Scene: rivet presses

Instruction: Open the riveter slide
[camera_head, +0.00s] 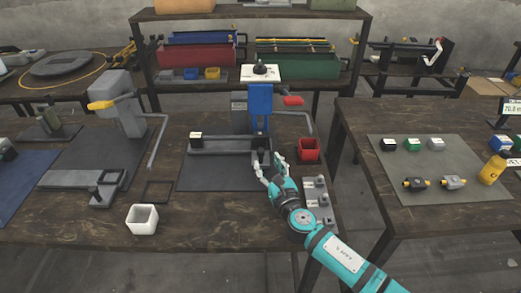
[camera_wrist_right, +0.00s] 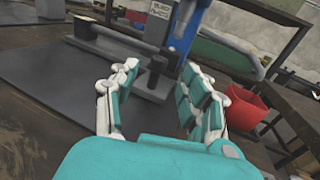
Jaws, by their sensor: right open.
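The blue riveter (camera_head: 260,100) stands upright on the wooden table in the middle of the head view. Its grey slide (camera_head: 230,144) lies low across a dark mat, running left from the riveter's foot, with a small white-topped block on its left end. In the right wrist view the slide (camera_wrist_right: 112,45) and the blue riveter (camera_wrist_right: 186,28) are beyond the fingers. My right gripper (camera_head: 267,160) is open at the right end of the slide, in front of the riveter. In the wrist view the right gripper (camera_wrist_right: 158,98) has nothing between its fingers. My left gripper is not in view.
A red bin (camera_head: 308,150) stands close to the right of my right gripper. A grey fixture plate (camera_head: 318,200) lies beside the forearm. A white bin (camera_head: 142,219) is at the front left, and a grey press (camera_head: 118,105) stands farther left.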

